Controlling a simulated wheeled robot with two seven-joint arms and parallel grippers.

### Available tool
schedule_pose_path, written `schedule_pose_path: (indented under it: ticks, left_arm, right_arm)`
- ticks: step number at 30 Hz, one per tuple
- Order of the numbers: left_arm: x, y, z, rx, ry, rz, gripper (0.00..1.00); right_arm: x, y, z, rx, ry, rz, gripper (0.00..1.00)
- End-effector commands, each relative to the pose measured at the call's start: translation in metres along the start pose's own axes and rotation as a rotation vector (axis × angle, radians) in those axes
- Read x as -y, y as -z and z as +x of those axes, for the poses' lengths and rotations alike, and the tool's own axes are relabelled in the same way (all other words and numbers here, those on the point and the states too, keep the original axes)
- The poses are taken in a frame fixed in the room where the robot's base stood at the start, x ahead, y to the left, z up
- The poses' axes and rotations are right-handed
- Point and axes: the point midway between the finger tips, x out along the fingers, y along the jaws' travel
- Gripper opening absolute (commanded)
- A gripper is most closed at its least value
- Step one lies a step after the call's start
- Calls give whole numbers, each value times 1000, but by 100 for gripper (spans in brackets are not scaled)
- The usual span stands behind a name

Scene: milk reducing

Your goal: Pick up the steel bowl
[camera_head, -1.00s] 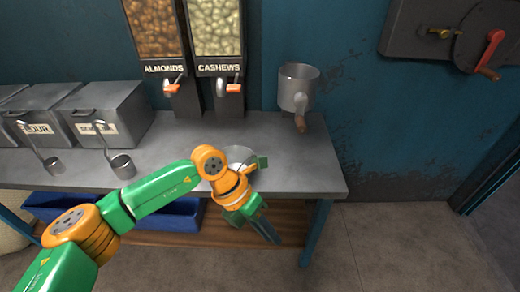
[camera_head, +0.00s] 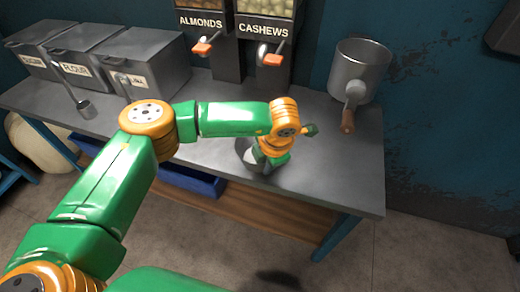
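The steel bowl (camera_head: 242,147) is on the grey metal table. Only a sliver of its pale metal shows to the left of my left wrist, and the arm hides most of it. My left gripper (camera_head: 262,162) is at the bowl, pointing down near the table's front edge. Its fingers are small and largely hidden by the wrist, so I cannot tell whether they are open, shut or touching the bowl. My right gripper is not in view.
The table (camera_head: 335,180) has bare room to the right. A steel grinder (camera_head: 358,72) with a wooden handle stands at its back right. Bins, including a flour bin (camera_head: 82,60), and a ladle (camera_head: 86,108) are on the left. Nut dispensers (camera_head: 268,25) hang behind. A blue tray (camera_head: 190,182) is below.

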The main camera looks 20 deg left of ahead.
Motion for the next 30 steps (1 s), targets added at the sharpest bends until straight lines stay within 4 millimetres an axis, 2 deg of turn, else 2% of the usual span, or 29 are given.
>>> schedule_pose_path:
  ticks: [3, 9, 11, 12, 30]
  left_arm:
    - [0, 0, 13, 0, 1, 0, 21]
    - [0, 0, 14, 2, 1, 1, 21]
    - [0, 0, 14, 2, 1, 1, 5]
    - [0, 0, 14, 2, 1, 0, 0]
    - [1, 0, 14, 1, 3, 0, 0]
  right_arm:
    - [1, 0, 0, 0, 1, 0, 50]
    - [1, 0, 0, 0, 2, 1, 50]
    - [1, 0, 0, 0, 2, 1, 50]
    - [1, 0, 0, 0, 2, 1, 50]
    - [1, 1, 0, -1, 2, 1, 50]
